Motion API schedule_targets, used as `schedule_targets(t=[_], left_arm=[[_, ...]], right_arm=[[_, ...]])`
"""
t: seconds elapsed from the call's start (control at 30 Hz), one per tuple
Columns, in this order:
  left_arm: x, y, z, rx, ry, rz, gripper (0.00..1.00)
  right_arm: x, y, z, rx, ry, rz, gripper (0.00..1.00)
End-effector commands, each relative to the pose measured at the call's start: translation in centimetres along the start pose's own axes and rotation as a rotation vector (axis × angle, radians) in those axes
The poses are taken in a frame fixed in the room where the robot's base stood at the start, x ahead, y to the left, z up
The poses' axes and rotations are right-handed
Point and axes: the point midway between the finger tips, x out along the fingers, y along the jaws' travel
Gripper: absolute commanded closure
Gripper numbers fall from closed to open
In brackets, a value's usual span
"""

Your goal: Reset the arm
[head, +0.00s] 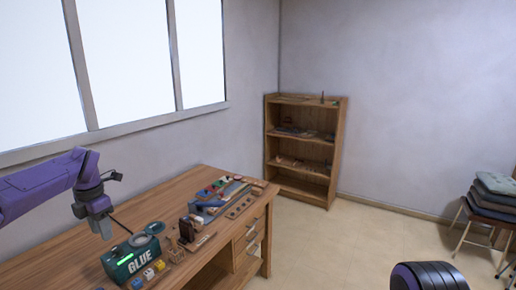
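My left gripper (105,234) hangs at the end of my purple arm at the left, pointing down over the near-left part of the wooden workbench. It is in front of or above the green glue box (128,262); the gap between them cannot be told. The fingers are too small to show whether they are open or shut, and nothing held is visible. My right gripper is out of view; only a dark, ribbed, rounded part of mine shows at the bottom right. No piano keys can be made out for certain.
A wooden shelf (330,150) stands in the corner. Chairs with stacked cushions (492,195) are at the right. The floor between is clear.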

Motion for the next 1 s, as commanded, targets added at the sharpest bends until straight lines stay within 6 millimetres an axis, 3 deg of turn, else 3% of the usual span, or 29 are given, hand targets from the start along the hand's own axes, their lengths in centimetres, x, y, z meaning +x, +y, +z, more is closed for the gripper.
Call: schedule_targets(t=[0.17, 0.37, 0.57, 0.67, 0.77, 0.87, 1.0], left_arm=[[1.4, 1.3, -0.7, -0.042, 0.064, 0.132, 0.61], [4.5, 2.0, -1.7, 0.005, 0.187, 0.359, 0.61], [11.3, 0.5, -2.4, 0.248, 0.335, 0.670, 0.61], [16.9, -2.1, -2.7, 0.503, 0.384, 0.827, 0.61], [23.7, -6.7, -3.9, 0.832, 0.386, 0.914, 0.61], [30.2, -12.4, -6.8, 1.163, 0.350, 0.901, 0.61], [37.4, -20.6, -13.5, 1.562, 0.282, 0.755, 0.61]], right_arm=[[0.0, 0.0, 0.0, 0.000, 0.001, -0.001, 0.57], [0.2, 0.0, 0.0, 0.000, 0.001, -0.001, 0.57], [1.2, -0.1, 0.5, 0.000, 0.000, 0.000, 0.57], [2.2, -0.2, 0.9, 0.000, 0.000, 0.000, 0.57], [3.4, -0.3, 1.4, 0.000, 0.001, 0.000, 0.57], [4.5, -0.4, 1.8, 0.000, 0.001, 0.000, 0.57], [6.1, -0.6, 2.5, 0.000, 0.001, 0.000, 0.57]])
